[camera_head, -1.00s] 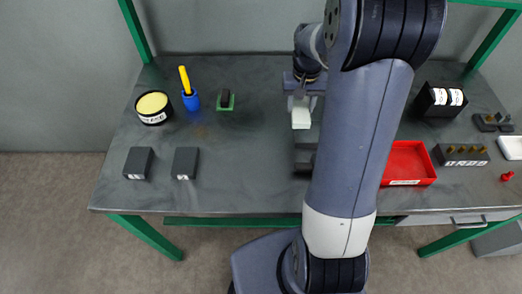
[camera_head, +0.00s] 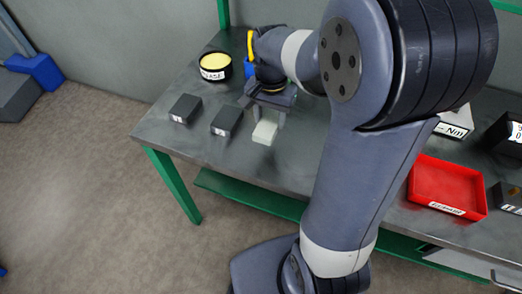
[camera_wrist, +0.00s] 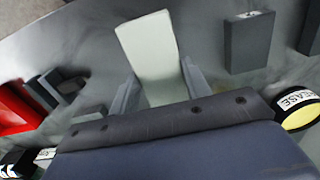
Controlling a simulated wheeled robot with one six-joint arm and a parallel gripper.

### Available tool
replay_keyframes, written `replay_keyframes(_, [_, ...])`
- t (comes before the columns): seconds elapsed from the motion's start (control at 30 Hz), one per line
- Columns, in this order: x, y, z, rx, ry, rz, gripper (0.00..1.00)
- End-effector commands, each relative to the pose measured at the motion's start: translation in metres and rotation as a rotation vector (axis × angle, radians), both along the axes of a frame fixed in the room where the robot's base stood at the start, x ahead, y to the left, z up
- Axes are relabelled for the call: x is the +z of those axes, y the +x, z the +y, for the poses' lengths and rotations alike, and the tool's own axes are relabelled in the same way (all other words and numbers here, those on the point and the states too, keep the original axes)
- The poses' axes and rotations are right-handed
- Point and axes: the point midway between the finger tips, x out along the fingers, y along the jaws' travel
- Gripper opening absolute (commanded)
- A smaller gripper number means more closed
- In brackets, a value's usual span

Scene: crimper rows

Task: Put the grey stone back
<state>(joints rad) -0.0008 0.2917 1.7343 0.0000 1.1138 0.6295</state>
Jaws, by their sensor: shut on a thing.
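My gripper (camera_head: 267,112) is shut on a pale grey-white block (camera_head: 265,132), the lightest block in view. In the wrist view the pale block (camera_wrist: 152,45) sticks out between the two fingers (camera_wrist: 160,92). It is just right of two dark grey blocks with small white labels, a nearer one (camera_head: 226,121) and a farther left one (camera_head: 185,108). The wrist view also shows a dark block (camera_wrist: 248,42) beside the pale one, with a gap between them. I cannot tell whether the pale block touches the table.
The dark grey table (camera_head: 285,165) is bare in front of the gripper. A yellow-topped grease tin (camera_head: 215,66) stands behind the dark blocks. A blue holder (camera_head: 251,68) with a yellow handle is partly hidden by my arm. A red tray (camera_head: 447,185) lies at right.

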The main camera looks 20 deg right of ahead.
Motion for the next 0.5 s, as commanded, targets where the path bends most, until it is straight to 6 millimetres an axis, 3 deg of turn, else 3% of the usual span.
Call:
replay_keyframes(0.2, [-0.041, -0.001, 0.0, -0.001, 0.0, 0.005, 0.2])
replay_keyframes(0.5, [-0.076, -0.001, 0.0, 0.0, 0.001, 0.006, 0.2])
